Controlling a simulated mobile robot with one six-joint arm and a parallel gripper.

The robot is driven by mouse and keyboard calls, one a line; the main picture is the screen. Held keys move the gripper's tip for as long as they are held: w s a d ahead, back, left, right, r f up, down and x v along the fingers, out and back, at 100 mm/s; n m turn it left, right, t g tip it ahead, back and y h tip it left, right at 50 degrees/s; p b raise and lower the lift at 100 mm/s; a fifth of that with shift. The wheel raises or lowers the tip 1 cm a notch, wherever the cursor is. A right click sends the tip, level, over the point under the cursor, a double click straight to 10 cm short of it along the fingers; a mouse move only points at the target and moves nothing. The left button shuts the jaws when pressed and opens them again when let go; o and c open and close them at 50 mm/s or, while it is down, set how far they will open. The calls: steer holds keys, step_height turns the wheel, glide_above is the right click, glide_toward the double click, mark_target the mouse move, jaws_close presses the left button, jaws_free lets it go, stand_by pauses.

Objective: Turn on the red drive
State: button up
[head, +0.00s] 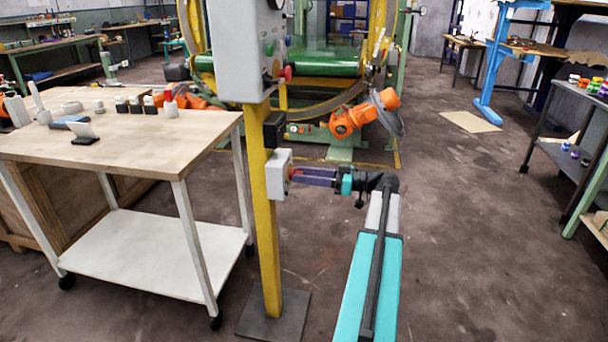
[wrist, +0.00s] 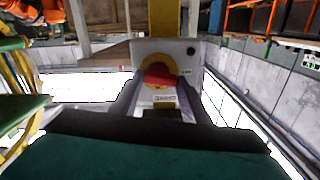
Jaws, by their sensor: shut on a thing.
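A pale grey switch box (head: 276,181) is mounted on the yellow post, facing right toward my arm. In the wrist view the box (wrist: 194,58) carries a round yellow plate (wrist: 180,61) with a red rotary handle (wrist: 160,74) on it. The handle lies roughly level across the plate. My gripper (head: 294,175) reaches the front of the box from the right. In the wrist view my gripper (wrist: 160,92) has one dark finger on each side of the handle and is shut on it. The small label below is too blurred to read.
A larger grey control box (head: 232,50) with buttons sits higher on the yellow post (head: 261,220). A wooden-topped cart (head: 140,140) stands close on the left. A large ring machine (head: 330,64) stands behind. Open floor (head: 470,240) lies to the right.

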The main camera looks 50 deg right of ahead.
steer(key=shift+d+f+m+p, duration=0.1)
steer(key=shift+m+p, duration=3.5)
steer(key=shift+m, duration=0.4)
steer(key=shift+d+f+m+p, duration=0.1)
steer(key=shift+m+p, duration=3.45)
steer(key=shift+m, duration=0.45)
steer(key=o, duration=1)
steer(key=shift+r, duration=0.1)
steer(key=shift+o, duration=0.2)
steer(key=shift+d, duration=0.1)
